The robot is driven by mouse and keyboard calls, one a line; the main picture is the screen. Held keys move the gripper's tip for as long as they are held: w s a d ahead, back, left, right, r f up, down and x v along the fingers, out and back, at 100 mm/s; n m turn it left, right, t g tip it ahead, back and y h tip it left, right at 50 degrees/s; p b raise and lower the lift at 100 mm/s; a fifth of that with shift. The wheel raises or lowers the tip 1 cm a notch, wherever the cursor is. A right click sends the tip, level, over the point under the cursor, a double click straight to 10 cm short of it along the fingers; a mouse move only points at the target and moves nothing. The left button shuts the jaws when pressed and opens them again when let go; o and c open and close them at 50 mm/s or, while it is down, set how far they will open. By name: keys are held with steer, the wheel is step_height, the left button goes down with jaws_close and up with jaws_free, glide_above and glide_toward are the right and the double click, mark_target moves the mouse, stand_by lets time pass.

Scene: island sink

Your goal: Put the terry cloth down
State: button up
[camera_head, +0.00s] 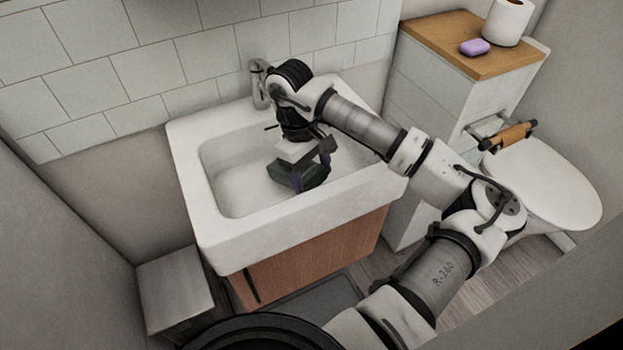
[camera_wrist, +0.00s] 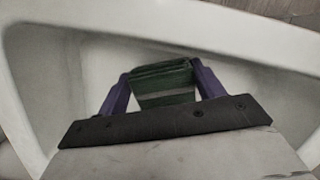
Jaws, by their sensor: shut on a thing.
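The terry cloth (camera_wrist: 165,84) is a dark green folded piece with a paler stripe. In the wrist view it sits between the two purple fingers of my gripper (camera_wrist: 163,88), which are shut on it. In the head view my gripper (camera_head: 300,174) points down over the white sink basin (camera_head: 225,180), and the cloth (camera_head: 288,178) shows as a dark shape at the fingers. I cannot tell whether the cloth touches the basin floor.
A grey faucet (camera_head: 260,84) stands at the back of the sink, close to my wrist. To the right are a cabinet with a wooden top (camera_head: 440,35), purple soap (camera_head: 474,47), a paper roll (camera_head: 507,22) and a toilet (camera_head: 550,180). A grey bin (camera_head: 175,290) stands at lower left.

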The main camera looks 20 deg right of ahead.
steer(key=shift+f, duration=1.4)
steer(key=shift+f, duration=0.15)
steer(key=o, duration=1)
steer(key=shift+o, duration=0.2)
steer(key=b+v, duration=0.1)
steer(key=v, duration=1.1)
steer(key=shift+b, duration=0.3)
